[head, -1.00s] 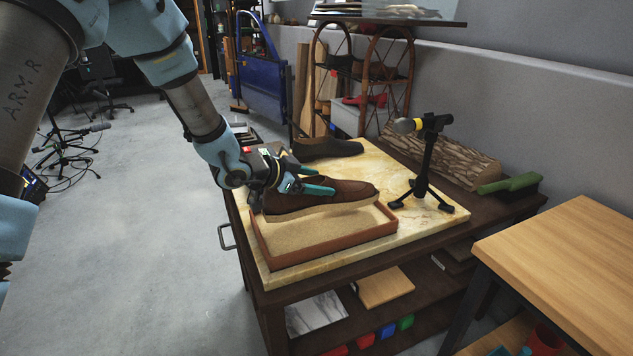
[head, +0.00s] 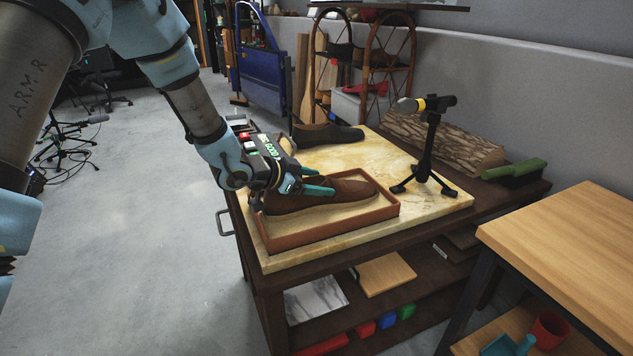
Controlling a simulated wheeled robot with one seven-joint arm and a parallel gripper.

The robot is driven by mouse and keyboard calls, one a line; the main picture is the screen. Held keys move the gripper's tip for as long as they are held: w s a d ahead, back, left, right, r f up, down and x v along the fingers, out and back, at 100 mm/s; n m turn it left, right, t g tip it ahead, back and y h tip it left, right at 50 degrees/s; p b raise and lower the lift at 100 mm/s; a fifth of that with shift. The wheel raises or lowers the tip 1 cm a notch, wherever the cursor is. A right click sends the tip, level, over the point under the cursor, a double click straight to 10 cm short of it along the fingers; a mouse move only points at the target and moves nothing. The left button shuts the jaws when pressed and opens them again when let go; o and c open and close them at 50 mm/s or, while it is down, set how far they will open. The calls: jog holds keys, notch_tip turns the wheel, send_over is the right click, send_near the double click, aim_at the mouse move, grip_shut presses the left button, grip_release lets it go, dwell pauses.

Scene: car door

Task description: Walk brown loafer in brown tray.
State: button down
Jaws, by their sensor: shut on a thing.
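The brown loafer (head: 345,190) is low inside the brown tray (head: 345,227), with its toe to the right and its heel to the left. Its sole looks at or very near the tray's sandy floor; I cannot tell if it bears fully on it. The tray lies on a pale marble slab on the dark workbench. My gripper (head: 290,192) is shut on the heel end of the loafer, coming from the upper left. The fingers hide part of the heel and opening.
A dark shoe (head: 327,136) sits behind the tray on the slab. A microphone on a small tripod (head: 426,150) stands to the right. A log (head: 440,143) and a green brush (head: 514,172) lie along the back. A wooden table (head: 570,235) is at the right front.

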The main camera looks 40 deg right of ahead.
jog(key=shift+s+a+r+p, duration=0.15)
jog(key=shift+s+r+p, duration=0.25)
jog(key=shift+r, duration=0.45)
jog(key=shift+s+a+r+p, duration=0.1)
jog(key=shift+s+r+p, duration=0.15)
jog(key=shift+r+p, duration=0.5)
jog(key=shift+s+a+r+p, duration=0.15)
jog(key=shift+s+r+p, duration=0.15)
jog(key=shift+r, duration=0.7)
jog(key=shift+f, duration=0.15)
notch_tip(320, 180, down, 6)
jog(key=b, duration=0.5)
jog(key=shift+w+d+r+p, duration=0.1)
jog(key=shift+w+r+p, duration=0.05)
jog(key=shift+r+p, duration=0.75)
jog(key=r+p, duration=0.1)
jog(key=w+r+p, duration=0.1)
jog(key=r+p, duration=0.1)
jog(key=w+r+p, duration=0.1)
jog(key=shift+d+r, duration=0.2)
jog(key=shift+d, duration=0.15)
